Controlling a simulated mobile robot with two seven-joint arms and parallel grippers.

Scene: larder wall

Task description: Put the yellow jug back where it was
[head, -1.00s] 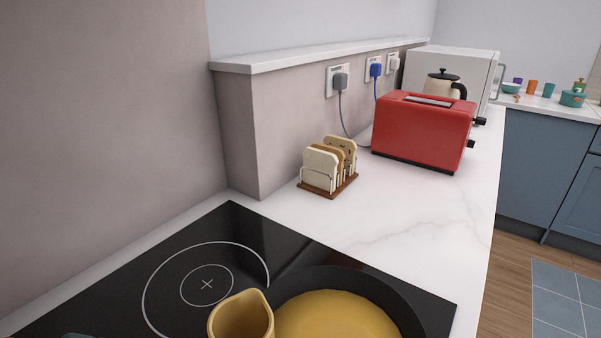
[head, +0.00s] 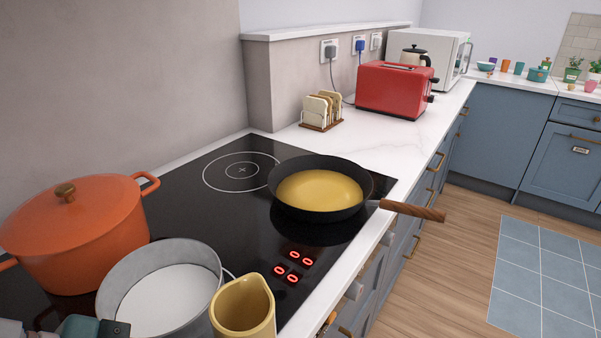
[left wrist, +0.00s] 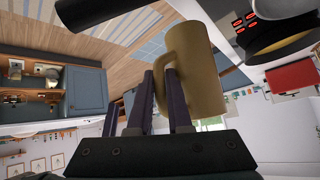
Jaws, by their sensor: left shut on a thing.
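The yellow jug (head: 243,308) is at the bottom of the head view, upright with its open top showing, beside the grey pot and near the hob's front edge. Its lower part is cut off by the frame. In the left wrist view the jug (left wrist: 205,75) fills the upper middle. My left gripper (left wrist: 168,88) has its dark fingers shut on the jug's handle. In the head view only a small part of my left arm shows at the bottom left. My right gripper is in neither view.
A grey pot (head: 207,262), an orange lidded pot (head: 90,235) and a frying pan (head: 350,205) with yellow contents stand on the black hob (head: 185,218). A toast rack (head: 320,110) and red toaster (head: 396,90) stand beyond. The white worktop (head: 375,140) before them is clear.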

